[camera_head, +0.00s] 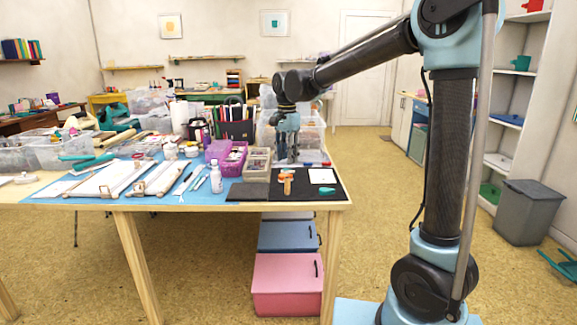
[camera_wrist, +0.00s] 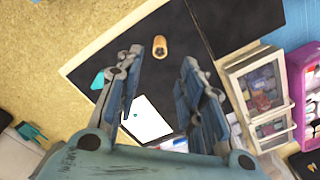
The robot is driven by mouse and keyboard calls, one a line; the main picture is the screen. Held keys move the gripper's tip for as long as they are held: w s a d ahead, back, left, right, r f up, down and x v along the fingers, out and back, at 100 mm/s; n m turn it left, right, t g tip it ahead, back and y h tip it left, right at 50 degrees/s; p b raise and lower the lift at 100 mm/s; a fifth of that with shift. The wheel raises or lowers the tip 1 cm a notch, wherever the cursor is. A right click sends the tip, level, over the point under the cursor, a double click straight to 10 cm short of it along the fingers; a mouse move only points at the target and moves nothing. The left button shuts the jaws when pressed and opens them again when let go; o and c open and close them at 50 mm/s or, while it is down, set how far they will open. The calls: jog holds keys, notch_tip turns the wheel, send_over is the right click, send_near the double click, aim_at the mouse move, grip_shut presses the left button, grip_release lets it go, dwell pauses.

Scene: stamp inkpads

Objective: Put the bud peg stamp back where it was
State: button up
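A small wooden peg stamp (camera_wrist: 160,47), with a dark mark on its visible end, is on the black mat (camera_wrist: 150,75). In the head view the orange-brown peg (camera_head: 287,185) is near the middle of the mat; I cannot make out its mark there. My gripper (camera_head: 286,160) points down over the table, behind the peg in the picture. In the wrist view my gripper (camera_wrist: 160,70) is open, its fingers wide apart with nothing between them. The peg shows just past the fingertips and apart from them.
A white card (camera_wrist: 150,118) and a teal piece (camera_wrist: 98,80) lie on the mat. A dark grey pad (camera_head: 248,191) lies to the left. A beige compartment box (camera_head: 256,163) and purple basket (camera_head: 226,157) stand close by. The table's edge borders the mat.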

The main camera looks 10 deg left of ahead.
jog(key=shift+r, duration=0.25)
jog(key=s+d+f+n+t, duration=0.1)
jog(key=s+d, duration=0.3)
jog(key=d, duration=0.8)
jog(key=s+d+f+n, duration=0.1)
jog(key=s+d+n, duration=0.15)
jog(key=d, duration=1.05)
jog(key=s+d+f+n+t, duration=0.1)
jog(key=s+d+f+n, duration=0.2)
jog(key=s+d+f, duration=1.1)
jog(key=s+d, duration=0.1)
jog(key=s, duration=0.1)
jog(key=shift+s+d, duration=0.4)
jog(key=shift+w+f, duration=0.2)
jog(key=shift+w, duration=0.2)
